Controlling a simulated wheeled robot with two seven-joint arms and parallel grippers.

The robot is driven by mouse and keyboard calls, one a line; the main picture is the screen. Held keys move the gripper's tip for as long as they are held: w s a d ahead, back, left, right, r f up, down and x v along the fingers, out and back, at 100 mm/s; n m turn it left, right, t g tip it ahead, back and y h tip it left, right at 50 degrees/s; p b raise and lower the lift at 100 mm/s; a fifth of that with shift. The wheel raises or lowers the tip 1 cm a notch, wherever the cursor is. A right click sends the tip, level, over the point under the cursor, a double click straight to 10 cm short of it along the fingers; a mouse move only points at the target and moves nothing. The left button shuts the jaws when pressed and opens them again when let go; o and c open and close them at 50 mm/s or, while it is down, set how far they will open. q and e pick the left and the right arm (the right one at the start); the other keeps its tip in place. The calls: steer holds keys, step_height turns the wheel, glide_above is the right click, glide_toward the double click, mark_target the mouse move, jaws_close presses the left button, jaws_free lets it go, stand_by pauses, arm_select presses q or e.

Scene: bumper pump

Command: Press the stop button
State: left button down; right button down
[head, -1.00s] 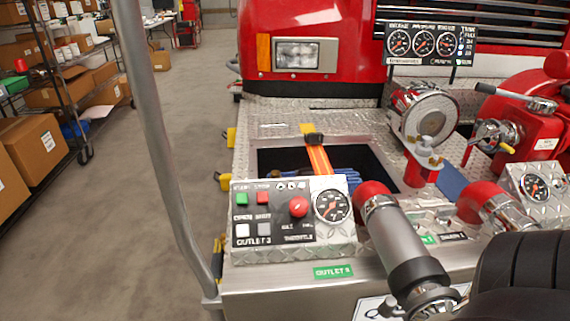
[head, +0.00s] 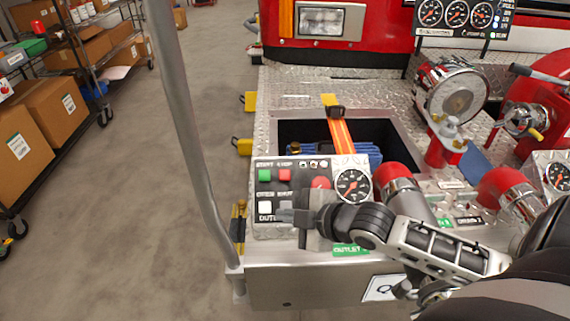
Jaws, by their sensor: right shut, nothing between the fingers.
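The control panel (head: 262,188) stands on the truck's bumper, with a green button (head: 265,175) at upper left. The red stop button (head: 285,175) is just right of the green one. A white button (head: 264,207) is below, and a round red knob (head: 320,183) and a gauge (head: 353,186) are to the right. My right gripper (head: 284,215) is shut and empty, pointing left across the panel's lower part, below the stop button in the picture. It hides the panel's lower right, including the grey button. Whether it touches the panel I cannot tell. My left gripper is not in view.
A grey upright pole (head: 190,140) stands left of the bumper. A recessed bin with an orange strap (head: 342,132) lies behind the panel. A red-and-silver hose pipe (head: 399,185) stands close to the panel's right. The floor at left is open before the shelves.

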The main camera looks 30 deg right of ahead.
mark_target(285, 175)
arm_select(q)
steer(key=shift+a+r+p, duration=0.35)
steer(key=shift+p, duration=0.35)
arm_select(e)
steer(key=w+d+r+n, duration=0.2)
steer(key=r, duration=0.3)
steer(key=w+d+r+n, duration=0.1)
steer(key=w+r+n, duration=0.1)
steer(key=r, duration=0.3)
steer(key=shift+w+d+r+n, duration=0.15)
steer(key=shift+d+r+n, duration=0.25)
steer(key=shift+n, duration=0.4)
steer(key=shift+f, duration=0.1)
